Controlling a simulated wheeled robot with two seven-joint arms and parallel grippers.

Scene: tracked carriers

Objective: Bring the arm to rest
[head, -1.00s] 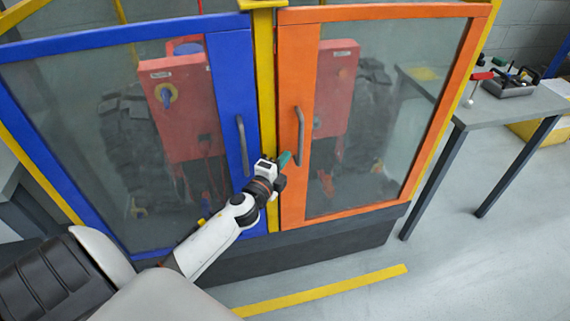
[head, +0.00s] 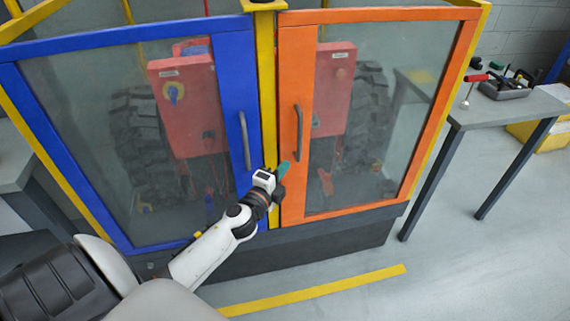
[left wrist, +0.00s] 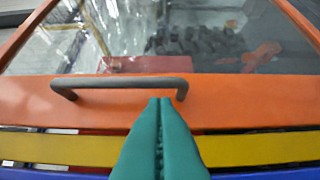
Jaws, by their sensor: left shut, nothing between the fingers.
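My left gripper (head: 283,168) is in front of the two cabinet doors, low near the yellow post between them. Its teal fingers are closed together with nothing between them, as the left wrist view (left wrist: 160,105) also shows. In the head view the fingertips are below the orange door's handle (head: 299,133). My right gripper is in neither view.
The blue door (head: 230,95) and orange door (head: 292,75) look shut, with red boxes (head: 188,105) and tyres behind their panes. A grey table (head: 510,107) with tools stands at the right. Open floor with a yellow stripe (head: 315,290) lies in front.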

